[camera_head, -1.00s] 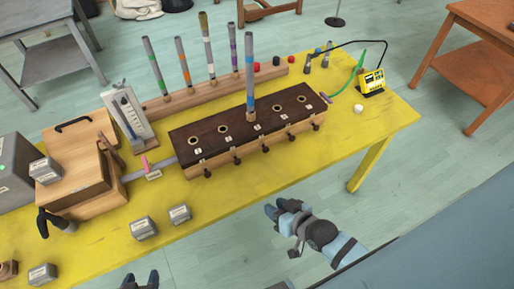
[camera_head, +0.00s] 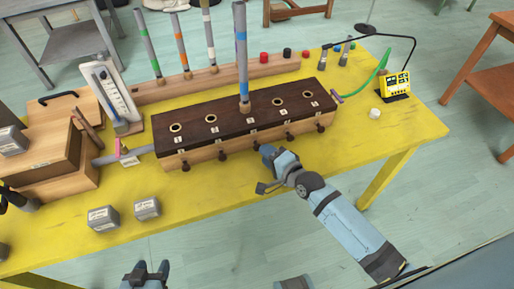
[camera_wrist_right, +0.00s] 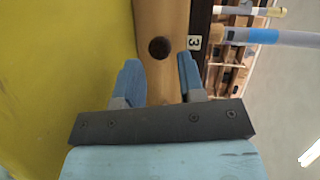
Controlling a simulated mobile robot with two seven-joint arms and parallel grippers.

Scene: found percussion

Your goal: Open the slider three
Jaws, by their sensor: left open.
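The dark-topped wooden box (camera_head: 200,149) stands on the yellow table with numbered holes on top and dark slider knobs along its front. The slider three knob (camera_head: 257,146) is on the front middle; it also shows in the right wrist view (camera_wrist_right: 159,48), beside the "3" label (camera_wrist_right: 194,42). A grey tube with blue bands (camera_head: 242,65) stands upright at hole three. My right gripper (camera_head: 266,155) is close in front of that knob; in the wrist view its open fingers (camera_wrist_right: 160,80) are empty and the knob lies just beyond them. My left gripper (camera_head: 150,268) is open and empty before the table's front edge.
A wooden rack (camera_head: 190,85) with several banded tubes stands behind the box. A gauge stand (camera_head: 112,95) and wooden case (camera_head: 40,150) are at left. Grey blocks (camera_head: 103,217) lie at front left. A yellow meter (camera_head: 395,84) stands at right.

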